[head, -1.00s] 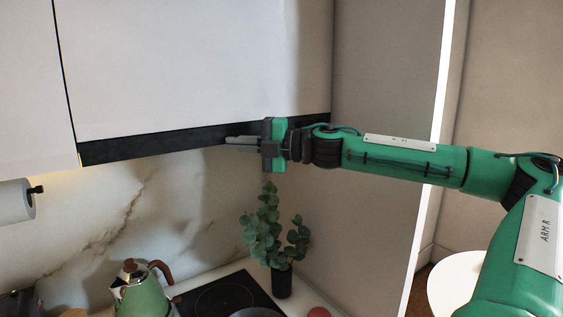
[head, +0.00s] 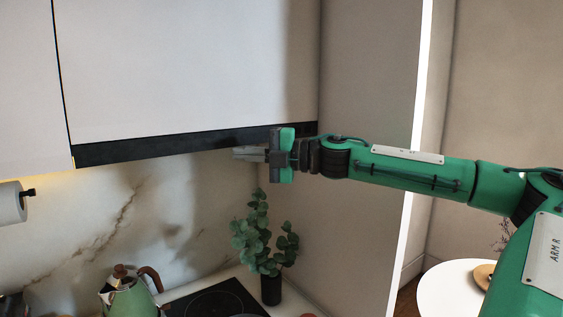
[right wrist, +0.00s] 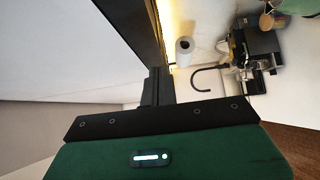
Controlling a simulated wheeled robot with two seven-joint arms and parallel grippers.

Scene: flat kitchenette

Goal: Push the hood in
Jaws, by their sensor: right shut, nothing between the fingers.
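The hood (head: 150,147) is a dark strip along the bottom of the white wall cabinet (head: 190,65) in the head view. It looks about level with the cabinet front. In the right wrist view a dark edge (right wrist: 136,25) runs along the cabinet's underside. My right gripper (head: 236,153) is shut and empty. Its fingers point left, close to the hood's lower edge toward its right end. I cannot tell whether they touch it. The fingers (right wrist: 157,85) also show in the right wrist view. My left gripper is not in view.
Below are a green kettle (head: 128,297), a dark cooktop (head: 215,300) and a potted plant (head: 265,240). A paper towel roll (head: 10,203) hangs at left. A tall side panel (head: 375,80) stands right of the cabinet. A round white table (head: 445,288) is at the lower right.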

